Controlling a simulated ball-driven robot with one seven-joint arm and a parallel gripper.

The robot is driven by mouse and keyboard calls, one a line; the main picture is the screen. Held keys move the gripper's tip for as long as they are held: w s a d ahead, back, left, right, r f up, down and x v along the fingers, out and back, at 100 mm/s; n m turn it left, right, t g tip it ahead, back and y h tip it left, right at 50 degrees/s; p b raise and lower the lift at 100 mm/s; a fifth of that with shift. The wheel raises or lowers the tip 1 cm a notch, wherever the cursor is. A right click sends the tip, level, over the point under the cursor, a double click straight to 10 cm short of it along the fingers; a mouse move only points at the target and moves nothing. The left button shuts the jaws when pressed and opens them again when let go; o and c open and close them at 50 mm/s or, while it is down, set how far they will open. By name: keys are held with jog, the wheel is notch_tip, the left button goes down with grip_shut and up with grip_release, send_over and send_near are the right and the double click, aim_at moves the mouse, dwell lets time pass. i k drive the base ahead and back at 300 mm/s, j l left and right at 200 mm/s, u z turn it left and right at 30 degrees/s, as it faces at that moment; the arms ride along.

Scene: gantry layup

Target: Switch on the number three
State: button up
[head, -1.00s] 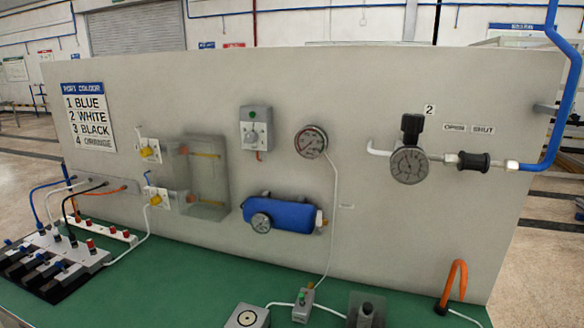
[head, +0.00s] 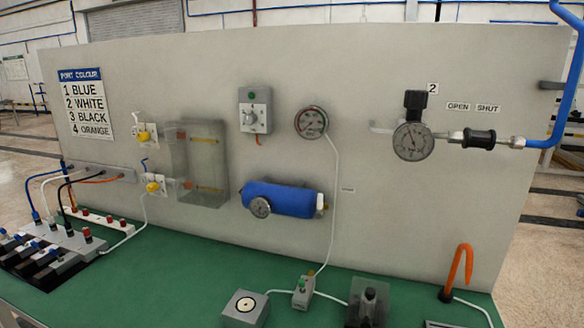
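A chart headed "PORT COLOUR" (head: 85,103) on the panel reads 1 blue, 2 white, 3 black, 4 orange. At the lower left stands a bank of grey and black switch units (head: 45,252) with blue parts and red-topped posts. Blue, white, black and orange lines rise from it to a port strip (head: 98,170) on the panel. The black line (head: 68,182) is third from the left at the strip. Which unit it ends on is hard to tell, and the switch positions are too small to read. My gripper is not in view.
The grey upright panel (head: 400,215) carries gauges, a blue tank (head: 283,197), a clear guard box (head: 203,165) and a dial box (head: 255,110). A green bench top (head: 175,255) holds a green-button box (head: 303,292), a grey block (head: 245,308) and an orange hook (head: 455,270). The bench centre-left is clear.

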aim_at(33, 243)
jog(key=u, duration=1.4)
jog(key=i+u, duration=0.15)
jog(key=i, duration=0.95)
jog(key=i+u, duration=0.2)
jog(key=i, duration=0.95)
jog(key=l, duration=0.1)
